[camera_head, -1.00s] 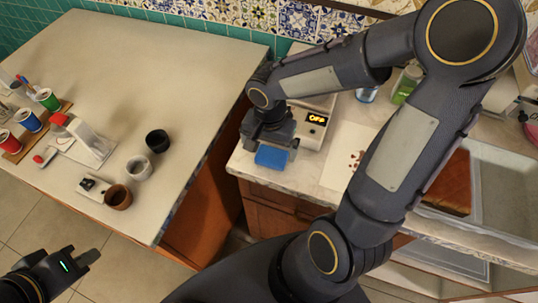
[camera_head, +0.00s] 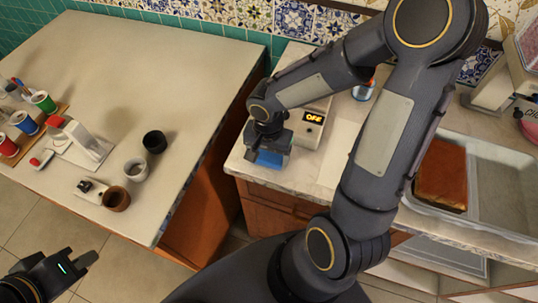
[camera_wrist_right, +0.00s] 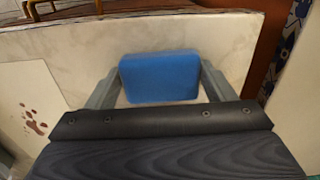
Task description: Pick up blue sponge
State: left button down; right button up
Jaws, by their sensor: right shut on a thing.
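The blue sponge (camera_head: 268,160) is at the front left corner of the right-hand counter in the head view, partly covered by my gripper. In the right wrist view the sponge (camera_wrist_right: 160,78) sits between the two grey fingers. My right gripper (camera_head: 267,150) is shut on it, with a finger at each side. Whether the sponge still touches the counter is hard to tell. My left gripper (camera_head: 88,260) is at the lower left, over the floor and away from the sponge; its finger gap is unclear.
A device with a lit display (camera_head: 313,118) stands just behind my right gripper. A clear tray (camera_head: 505,165) with a brown block (camera_head: 441,175) is at the right. The left table (camera_head: 150,70) holds cups, including a black cup (camera_head: 155,142). Its far part is clear.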

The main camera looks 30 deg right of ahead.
jog(key=shift+r, duration=0.6)
jog(key=s+r, duration=1.1)
jog(key=s, duration=0.3)
jog(key=shift+a+r, duration=0.2)
jog(key=shift+r, duration=0.2)
